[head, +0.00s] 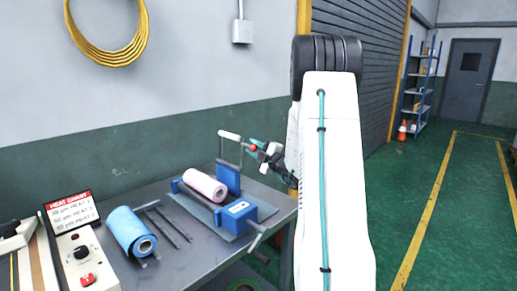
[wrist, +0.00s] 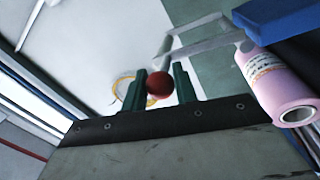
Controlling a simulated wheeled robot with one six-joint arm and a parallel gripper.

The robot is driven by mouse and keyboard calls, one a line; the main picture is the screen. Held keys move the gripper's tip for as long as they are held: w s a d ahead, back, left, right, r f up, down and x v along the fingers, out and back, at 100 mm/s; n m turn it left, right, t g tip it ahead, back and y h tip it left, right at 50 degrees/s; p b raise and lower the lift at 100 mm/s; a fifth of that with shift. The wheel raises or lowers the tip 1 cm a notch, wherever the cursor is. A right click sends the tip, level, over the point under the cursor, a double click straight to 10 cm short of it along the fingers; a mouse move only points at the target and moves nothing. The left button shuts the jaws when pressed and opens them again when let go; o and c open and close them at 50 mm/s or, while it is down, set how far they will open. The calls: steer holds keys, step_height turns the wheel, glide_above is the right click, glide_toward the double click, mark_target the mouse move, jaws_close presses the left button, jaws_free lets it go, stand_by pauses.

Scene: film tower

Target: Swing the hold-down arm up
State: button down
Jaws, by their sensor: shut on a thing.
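The hold-down arm (head: 221,149) is a thin grey frame with a white roller (head: 230,135) and a red ball knob (head: 253,148). It stands up above the pink film roll (head: 206,185), clear of it, on the blue-ended stand. My gripper (head: 252,145) is at the knob. In the wrist view the teal fingers (wrist: 159,88) are shut on the red knob (wrist: 159,84), one finger on each side. The grey arm (wrist: 205,46) runs from there toward the pink roll (wrist: 278,88) at the right. My own arm hides part of the bench's right side.
The blue stand (head: 240,212) sits on the grey bench (head: 193,252). A blue roll (head: 131,232), metal rods and a heat-sealer control box (head: 82,262) are to the left. A wall is close behind. Open green floor (head: 412,195) lies right.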

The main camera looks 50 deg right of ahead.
steer(key=shift+d, duration=0.1)
stand_by(0.3)
steer(key=c, duration=1.1)
jaws_free()
steer(key=shift+c, duration=0.2)
steer(key=shift+s, duration=0.1)
steer(key=v, duration=0.7)
steer(key=shift+s, duration=0.35)
steer(key=shift+f, duration=0.1)
